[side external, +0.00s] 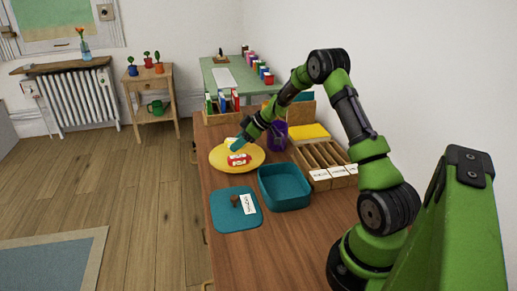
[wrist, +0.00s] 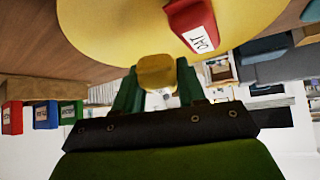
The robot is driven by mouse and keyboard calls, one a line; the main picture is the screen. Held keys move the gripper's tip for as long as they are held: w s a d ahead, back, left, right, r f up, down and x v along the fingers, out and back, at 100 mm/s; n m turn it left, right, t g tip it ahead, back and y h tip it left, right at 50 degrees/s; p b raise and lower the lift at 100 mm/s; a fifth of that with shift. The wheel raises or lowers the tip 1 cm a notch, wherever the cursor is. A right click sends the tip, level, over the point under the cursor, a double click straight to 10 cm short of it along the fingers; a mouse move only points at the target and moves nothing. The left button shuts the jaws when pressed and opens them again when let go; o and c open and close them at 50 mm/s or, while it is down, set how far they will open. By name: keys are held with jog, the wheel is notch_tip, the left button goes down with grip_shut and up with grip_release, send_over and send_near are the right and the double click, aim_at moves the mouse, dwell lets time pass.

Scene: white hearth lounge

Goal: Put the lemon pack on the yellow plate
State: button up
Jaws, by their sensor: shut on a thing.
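The yellow plate (side external: 219,161) lies on the wooden table in the side view, and it fills the top of the wrist view (wrist: 110,35). A red pack with a white label rests on it (side external: 239,159), also seen in the wrist view (wrist: 187,20). My gripper (side external: 236,144) is over the plate's far part, shut on a small pale yellow pack (wrist: 157,72), apparently the lemon pack. No label on it is readable. The pack is between the fingers close to the plate; I cannot tell whether it touches.
A teal open box (side external: 285,189) and a teal lid (side external: 226,221) with a small brown thing and a white card stand in front of the plate. A purple container (side external: 278,137) and a wooden divided rack (side external: 322,160) are to the right. Coloured binders (side external: 222,102) stand behind.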

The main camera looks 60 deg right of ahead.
jog(key=shift+f, duration=0.3)
jog(key=shift+f, duration=0.3)
jog(key=o, duration=1.1)
jog(key=shift+r, duration=0.1)
